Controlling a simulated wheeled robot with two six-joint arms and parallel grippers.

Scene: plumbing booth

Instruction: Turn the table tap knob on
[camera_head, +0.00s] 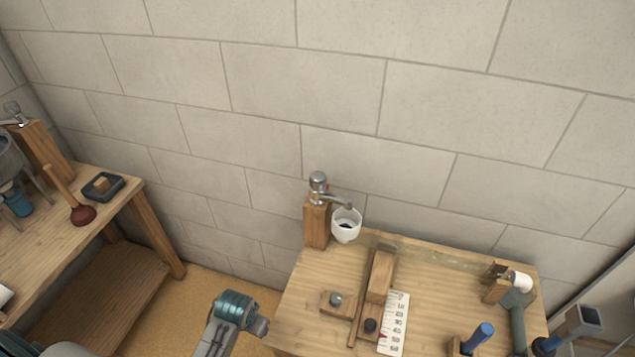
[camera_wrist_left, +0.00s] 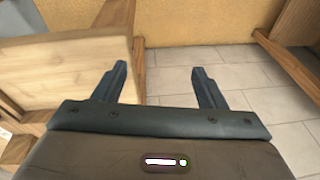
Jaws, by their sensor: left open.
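The table tap (camera_head: 322,198) stands on a wooden post at the back left corner of the middle workbench. Its rounded metal knob (camera_head: 318,180) is on top, and its spout points right. A white cup (camera_head: 346,228) is beneath the spout end; no water stream can be made out. My left gripper (camera_wrist_left: 160,82) is open in the left wrist view, with nothing between its fingers and tiled floor beyond. The tap is not seen in that view. Part of my arm (camera_head: 233,308) shows low in the head view, left of the workbench and well below the tap. My right gripper is not seen.
The workbench (camera_head: 430,285) carries wooden blocks, a white ruler (camera_head: 393,322), a pipe piece and blue-handled tools. The left bench (camera_head: 110,215) holds a plunger (camera_head: 80,213), a dark tray (camera_head: 103,187) and another tap (camera_head: 15,112). A block wall stands close behind the tap.

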